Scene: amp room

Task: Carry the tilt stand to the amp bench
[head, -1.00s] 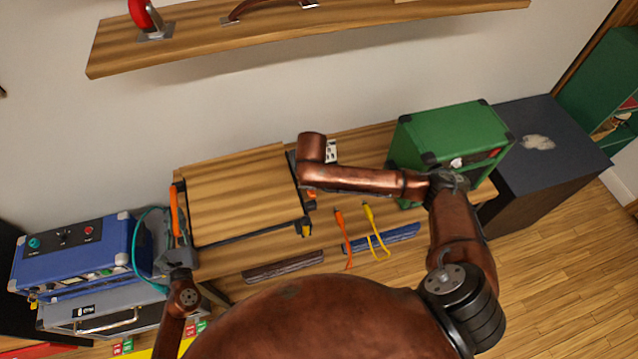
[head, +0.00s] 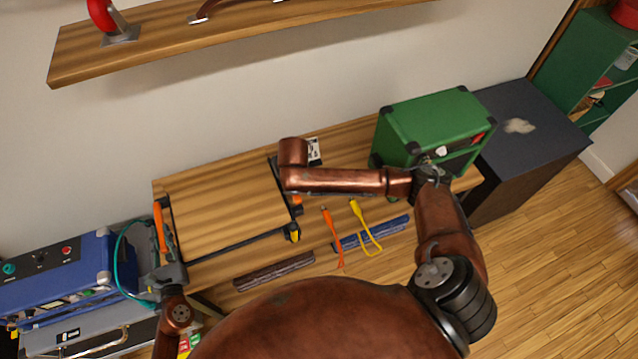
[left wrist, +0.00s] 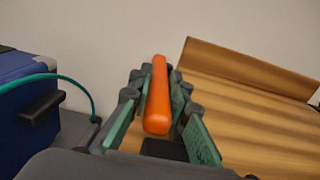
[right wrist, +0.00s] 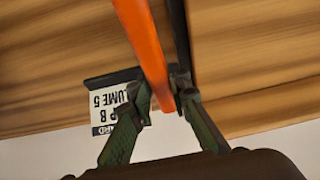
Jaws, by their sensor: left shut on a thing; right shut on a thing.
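The tilt stand (head: 225,208) is a flat wooden board in a dark frame with an orange handle at each side. It lies over the left part of the wooden amp bench (head: 345,140); whether it touches the bench top cannot be told. My left gripper (head: 161,246) is shut on the left orange handle (head: 160,222); the left wrist view shows this handle (left wrist: 157,95) between the fingers. My right gripper (right wrist: 165,100) is shut on the right orange handle (right wrist: 143,42); in the head view my right arm mostly hides it.
A green amp (head: 425,130) stands at the bench's right end. Orange (head: 333,235) and yellow (head: 363,225) cables hang at the front edge. A white card (head: 314,150) is near the right handle. A blue case (head: 60,275) is at left, a wall shelf (head: 230,35) above.

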